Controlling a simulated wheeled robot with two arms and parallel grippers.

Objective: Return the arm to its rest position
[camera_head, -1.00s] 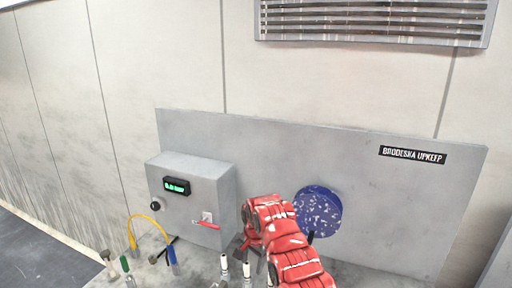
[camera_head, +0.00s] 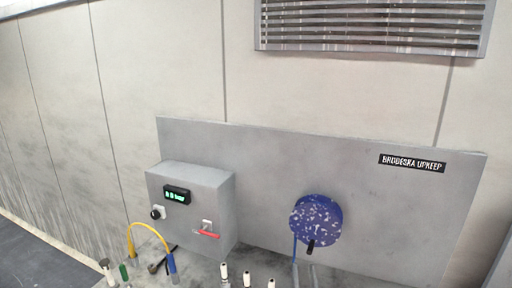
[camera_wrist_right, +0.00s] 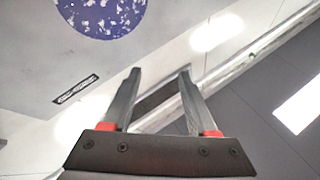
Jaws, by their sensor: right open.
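My right gripper (camera_head: 305,268) shows only as two grey fingertips at the bottom edge of the head view, below the blue speckled disc (camera_head: 317,218). In the right wrist view, its two fingers (camera_wrist_right: 160,74) stand apart with nothing between them. The blue disc also shows in the wrist view (camera_wrist_right: 98,8), beyond the fingers and apart from them. The rest of my right arm is out of the head view. My left gripper is not in view.
A grey control box (camera_head: 190,210) with a lit green display and red lever stands left of the disc, before a grey back panel (camera_head: 400,210). A yellow hose (camera_head: 150,228) and several upright handled tools stand along the bench front. A vent (camera_head: 370,25) is above.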

